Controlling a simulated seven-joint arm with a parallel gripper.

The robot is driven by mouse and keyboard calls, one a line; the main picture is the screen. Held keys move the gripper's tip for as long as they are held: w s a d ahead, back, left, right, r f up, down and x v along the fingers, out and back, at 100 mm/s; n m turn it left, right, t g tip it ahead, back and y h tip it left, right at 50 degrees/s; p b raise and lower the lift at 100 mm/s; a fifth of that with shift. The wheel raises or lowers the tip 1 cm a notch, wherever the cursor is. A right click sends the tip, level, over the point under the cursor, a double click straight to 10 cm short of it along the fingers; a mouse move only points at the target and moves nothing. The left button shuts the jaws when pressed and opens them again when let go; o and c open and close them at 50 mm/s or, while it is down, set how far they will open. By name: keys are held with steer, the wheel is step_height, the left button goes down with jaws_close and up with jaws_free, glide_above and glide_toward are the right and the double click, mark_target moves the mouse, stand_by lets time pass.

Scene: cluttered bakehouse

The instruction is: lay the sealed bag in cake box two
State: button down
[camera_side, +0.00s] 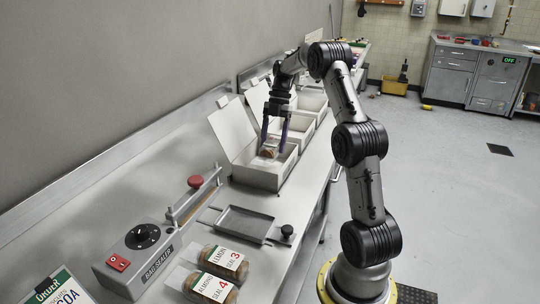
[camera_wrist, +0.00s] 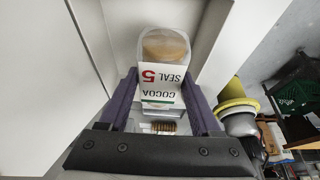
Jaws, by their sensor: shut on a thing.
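A clear bag with a brown filling and a white label reading COCOA SEAL 5 (camera_wrist: 163,78) is between my gripper's purple fingers (camera_wrist: 160,92) in the wrist view. In the side view my gripper (camera_side: 274,146) points down into the nearest open white cake box (camera_side: 258,177), shut on the bag (camera_side: 268,152). The bag is low, within the box's walls; I cannot tell whether it touches the floor of the box. Two more open white boxes stand behind, the middle one (camera_side: 303,138) and the far one (camera_side: 312,101). I see no box numbers.
The bag sealer (camera_side: 146,250), with a red-knobbed lever, stands at the front left. A grey metal tray (camera_side: 243,224) lies before the nearest box. Two filled bags, LEMON SEAL 3 (camera_side: 223,261) and ALMOND SEAL 4 (camera_side: 207,286), lie at the front. The nearest box's lid (camera_side: 232,128) stands raised.

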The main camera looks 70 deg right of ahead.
mark_target(271, 137)
steer(key=shift+w+d+f, duration=0.35)
steer(key=shift+w+f, duration=0.05)
steer(key=shift+f, duration=0.2)
steer(key=shift+w+d+f, duration=0.35)
steer(key=shift+w+f, duration=0.05)
steer(key=shift+f, duration=1.8)
steer(key=shift+c, duration=0.4)
jaws_free()
steer(key=shift+f, duration=0.15)
